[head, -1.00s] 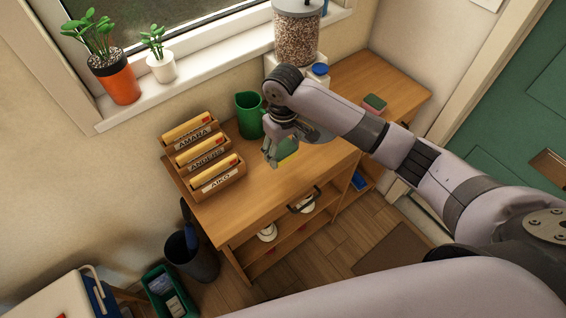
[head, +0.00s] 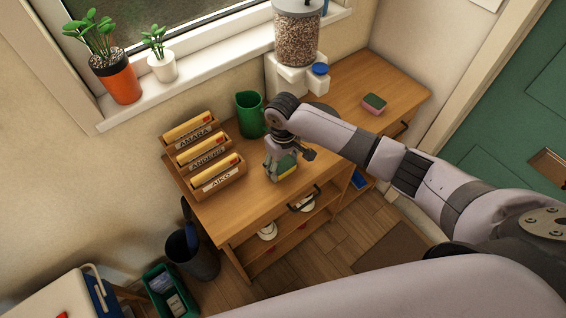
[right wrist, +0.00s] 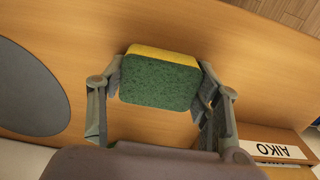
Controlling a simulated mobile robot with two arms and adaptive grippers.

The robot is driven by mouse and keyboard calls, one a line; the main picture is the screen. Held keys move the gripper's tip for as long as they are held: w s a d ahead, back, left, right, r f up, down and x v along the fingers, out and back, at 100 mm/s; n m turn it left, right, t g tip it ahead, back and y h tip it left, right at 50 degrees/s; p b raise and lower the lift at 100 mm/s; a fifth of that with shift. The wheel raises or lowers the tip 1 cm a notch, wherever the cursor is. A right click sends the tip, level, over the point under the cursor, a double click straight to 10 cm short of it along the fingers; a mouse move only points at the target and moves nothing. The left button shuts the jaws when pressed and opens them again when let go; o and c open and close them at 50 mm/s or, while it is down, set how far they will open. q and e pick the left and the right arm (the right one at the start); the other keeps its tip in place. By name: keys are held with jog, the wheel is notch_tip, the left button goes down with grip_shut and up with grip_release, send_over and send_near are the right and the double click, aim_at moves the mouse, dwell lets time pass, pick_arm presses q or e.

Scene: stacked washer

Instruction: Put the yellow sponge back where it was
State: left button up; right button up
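The yellow sponge (head: 287,167) has a green scouring face and a yellow body. My right gripper (head: 280,170) is shut on it at the wooden desk, right of the name-labelled holders. In the right wrist view the sponge (right wrist: 160,82) sits between the two fingers of the right gripper (right wrist: 160,88), green face toward the camera. The fingers meet its short ends. I cannot tell whether its underside touches the desk. My left gripper is not in view.
Holders labelled AMARA, ANDERS and AIKO (head: 215,179) stand left on the desk (head: 235,215). A green cup (head: 250,114) and a dispenser (head: 297,40) stand behind. A pink-and-green sponge (head: 374,103) lies at the right. A grey disc (right wrist: 28,88) lies near my gripper.

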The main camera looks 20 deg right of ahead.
aim_at(283, 164)
jog(key=o, duration=0.5)
jog(key=shift+c, duration=0.2)
notch_tip(283, 164, up, 12)
jog(key=shift+r+b, duration=0.2)
jog(key=shift+b, duration=0.2)
